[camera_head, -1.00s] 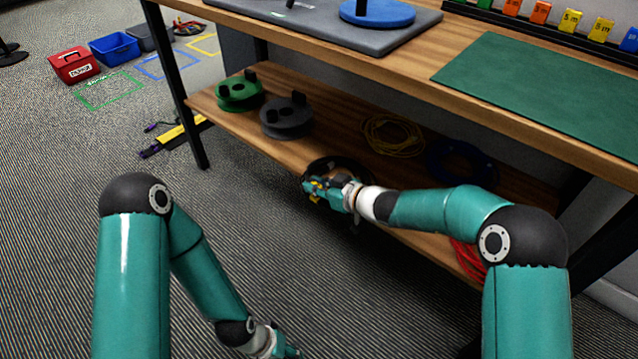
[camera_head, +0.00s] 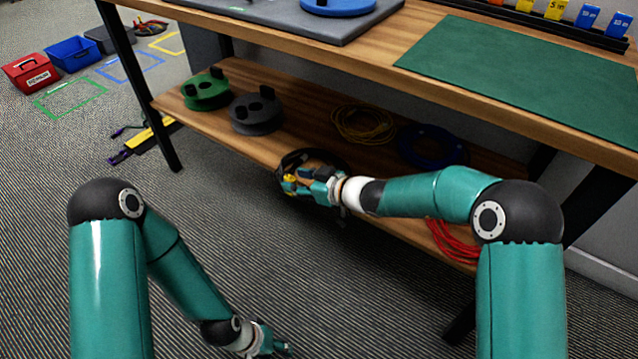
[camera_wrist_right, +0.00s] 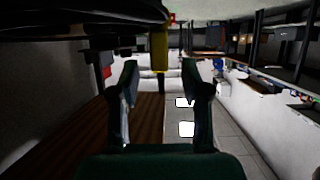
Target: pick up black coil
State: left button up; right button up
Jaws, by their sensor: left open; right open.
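The black coil (camera_head: 312,152) lies at the front edge of the lower shelf (camera_head: 215,123) in the head view, partly hidden by my right gripper. My right gripper (camera_head: 291,183) is open at the coil, with its fingers pointing left. I cannot tell whether they touch it. In the right wrist view, the two fingers (camera_wrist_right: 161,95) stand apart. A yellow piece (camera_wrist_right: 160,50) shows between and above them, under a dark mass along the top. My left gripper (camera_head: 277,346) is open and low over the floor, away from the shelf.
The lower shelf also holds a green spool (camera_head: 207,95), a grey spool (camera_head: 256,117), a yellow coil (camera_head: 363,122), a blue coil (camera_head: 431,145) and a red coil (camera_head: 452,241). The tabletop (camera_head: 420,88) overhangs the shelf. A table leg (camera_head: 145,100) stands at left.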

jog(key=v, duration=0.9)
jog(key=shift+f, duration=0.1)
